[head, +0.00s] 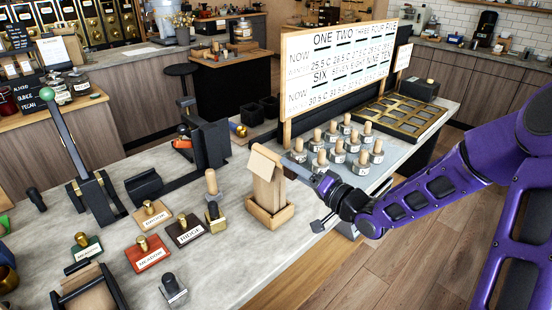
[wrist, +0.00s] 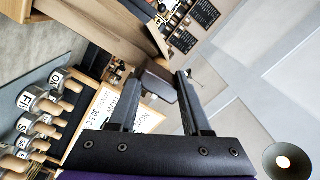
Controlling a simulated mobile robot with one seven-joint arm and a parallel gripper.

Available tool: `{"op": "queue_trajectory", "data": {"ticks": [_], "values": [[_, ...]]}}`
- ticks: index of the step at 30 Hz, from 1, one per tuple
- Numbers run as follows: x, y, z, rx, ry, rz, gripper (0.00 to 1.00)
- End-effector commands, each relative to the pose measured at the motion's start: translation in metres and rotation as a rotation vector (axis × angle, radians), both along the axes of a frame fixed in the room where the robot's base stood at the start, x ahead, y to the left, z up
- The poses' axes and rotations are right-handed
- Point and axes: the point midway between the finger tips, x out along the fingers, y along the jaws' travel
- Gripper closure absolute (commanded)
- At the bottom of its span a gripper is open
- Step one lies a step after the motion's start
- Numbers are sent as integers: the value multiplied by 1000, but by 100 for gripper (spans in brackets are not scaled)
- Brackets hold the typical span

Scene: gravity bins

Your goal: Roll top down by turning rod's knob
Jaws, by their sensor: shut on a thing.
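A tan paper bag (head: 266,185) stands upright in a light wooden tray (head: 270,218) at the counter's front edge, its top slanted like a folded flap. A light rod end pokes out at the bag's upper right, towards my gripper (head: 303,171). In the wrist view my gripper (wrist: 160,82) has its two fingers closed around a dark knob (wrist: 155,84). Tan wood or paper lies just beyond it. In the head view the knob is mostly hidden by the fingers. My arm reaches in from the right.
The floor (head: 370,260) in front is clear.

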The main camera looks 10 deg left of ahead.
Motion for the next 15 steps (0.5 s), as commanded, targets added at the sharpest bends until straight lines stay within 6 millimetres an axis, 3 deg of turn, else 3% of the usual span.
{"op": "queue_trajectory", "data": {"ticks": [6, 15], "values": [[0, 0, 0, 154, 197, -1, 100], [0, 1, 0, 178, 229, 1, 100]]}}
